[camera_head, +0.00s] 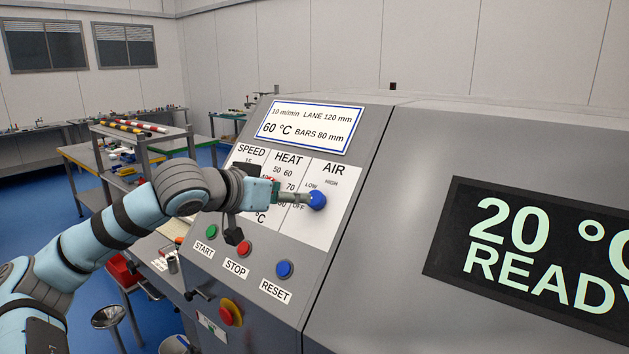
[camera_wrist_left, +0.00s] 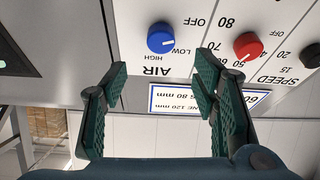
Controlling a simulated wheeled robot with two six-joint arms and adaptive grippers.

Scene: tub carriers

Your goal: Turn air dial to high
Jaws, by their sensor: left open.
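The blue air dial (camera_head: 317,200) sits on the white AIR panel of the grey console. In the left wrist view, which is upside down, the dial (camera_wrist_left: 161,38) shows a small white mark that seems to point toward LOW. HIGH is printed beside LOW, and OFF is on the other side. My left gripper (camera_head: 294,197) reaches in from the left, with its tips close to the dial in the head view. In the wrist view the gripper (camera_wrist_left: 162,78) has its green fingers spread apart, with the dial beyond the gap. I cannot tell whether they touch. My right gripper is not in view.
The red heat dial (camera_wrist_left: 248,46) and the dark speed dial (camera_wrist_left: 310,55) are beside the air dial. Green (camera_head: 211,231), red (camera_head: 243,248) and blue (camera_head: 284,269) buttons lie below. A black display (camera_head: 520,250) reads 20 °C READY. A red-and-yellow emergency knob (camera_head: 229,313) is lower down.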

